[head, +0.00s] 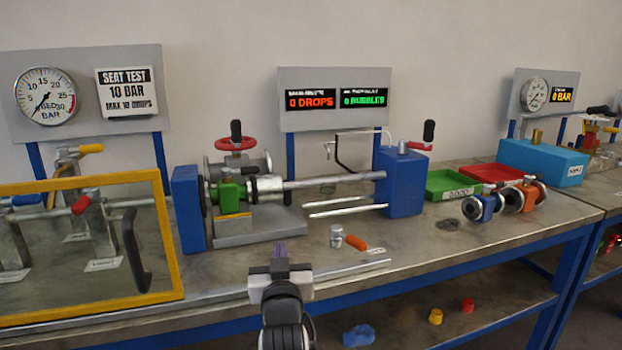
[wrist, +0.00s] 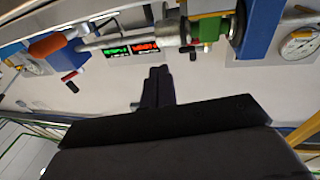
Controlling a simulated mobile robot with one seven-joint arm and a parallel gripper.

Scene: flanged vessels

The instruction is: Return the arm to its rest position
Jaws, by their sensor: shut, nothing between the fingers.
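My gripper (head: 279,252) is in front of the bench's front edge in the head view, low in the middle of the picture. Its fingers are shut with nothing between them. In the wrist view my gripper (wrist: 160,72) points toward the wall, and the picture is upside down. The bench top (head: 420,235) with the test rig lies beyond it. The gripper appears apart from everything on the bench.
A yellow-framed guard (head: 165,235) with a black handle stands at left. Green (head: 452,184) and red (head: 490,172) trays sit right.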

